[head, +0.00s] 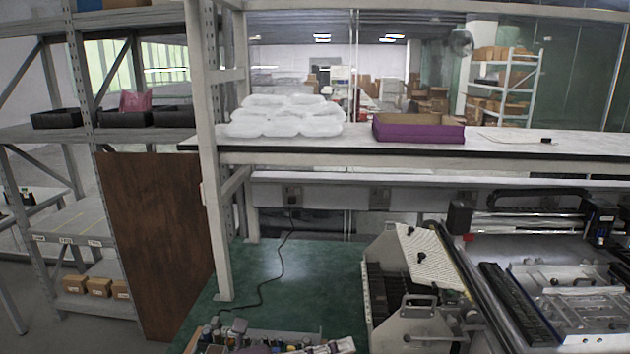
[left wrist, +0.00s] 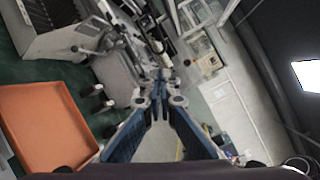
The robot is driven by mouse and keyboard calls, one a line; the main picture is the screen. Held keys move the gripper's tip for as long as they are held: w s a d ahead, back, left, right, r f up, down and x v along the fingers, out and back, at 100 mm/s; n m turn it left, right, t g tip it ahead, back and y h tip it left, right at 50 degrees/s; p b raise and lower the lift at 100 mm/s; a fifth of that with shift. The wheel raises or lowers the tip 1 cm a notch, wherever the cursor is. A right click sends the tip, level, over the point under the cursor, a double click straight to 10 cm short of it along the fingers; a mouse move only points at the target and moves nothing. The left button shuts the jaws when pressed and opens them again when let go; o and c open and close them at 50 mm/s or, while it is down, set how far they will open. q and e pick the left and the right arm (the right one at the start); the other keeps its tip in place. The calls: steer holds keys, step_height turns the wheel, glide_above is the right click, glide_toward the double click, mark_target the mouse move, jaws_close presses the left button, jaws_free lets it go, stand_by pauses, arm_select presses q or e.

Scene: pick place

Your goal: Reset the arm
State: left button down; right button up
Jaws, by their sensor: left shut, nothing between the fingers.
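My left gripper (left wrist: 160,88) shows in the left wrist view, with blue fingers and grey joints. Its fingertips are together and nothing is held between them. It hangs above the floor area, with an orange tray (left wrist: 45,128) to its left and apart from it. In the head view I cannot pick out the gripper clearly among the clutter at the bottom edge. My right gripper is in neither view.
A shelf board (head: 400,150) carries white wrapped packs (head: 285,118) and a purple box (head: 418,129). Machinery (head: 425,285) stands at the right. Small mixed items (head: 250,340) lie at the bottom. The green surface (head: 300,275) has open room, crossed by a cable.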

arm_select(q)
steer(key=w+a+r+n+t+y, duration=0.3)
steer(key=a+n+t, duration=0.2)
steer(key=n+t, duration=0.3)
steer(key=w+a+r+n+t+y, duration=0.25)
steer(key=a+n+t+y, duration=0.2)
steer(key=n, duration=0.55)
steer(key=s+a+f+n+g+y, duration=0.4)
steer(key=a+f+n+y, duration=0.6)
steer(key=a+f+n, duration=0.5)
steer(key=s+f+n+g, duration=0.2)
steer(key=s+f+g, duration=0.3)
steer(key=s+f, duration=0.6)
steer(key=s+f+n+g, duration=0.1)
steer(key=s+f+g, duration=0.5)
steer(key=s, duration=0.8)
step_height(320, 180, down, 28)
steer(key=s+r+g, duration=0.1)
steer(key=s, duration=0.1)
steer(key=s+a+f+g, duration=0.1)
steer(key=s+a+f, duration=0.1)
steer(key=s+f, duration=1.3)
steer(key=shift+s+a+f, duration=0.25)
steer(key=shift+s+a, duration=0.15)
steer(key=shift+s, duration=0.45)
